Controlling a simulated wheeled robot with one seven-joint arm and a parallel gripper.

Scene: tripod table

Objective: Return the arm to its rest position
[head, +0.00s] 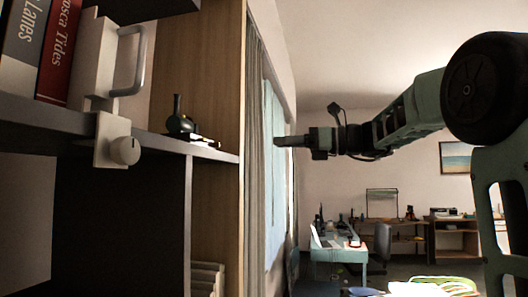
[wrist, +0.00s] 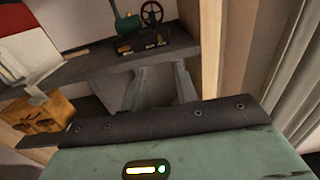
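My arm reaches in from the right of the head view, stretched out to the left at about shelf height. My gripper (head: 277,141) is at its left end, in front of the curtain and window and to the right of the shelf unit. It looks empty. In the wrist view my gripper (wrist: 162,66) shows its two grey fingers apart, pointing toward the shelf, with nothing seen held between them.
The shelf (head: 215,152) bears a small dark object (head: 180,122), books (head: 60,50) and a white handled thing (head: 98,60). The wrist view shows a small model engine (wrist: 140,28) with a green cylinder and red wheel. A pale table (head: 340,254) stands farther back.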

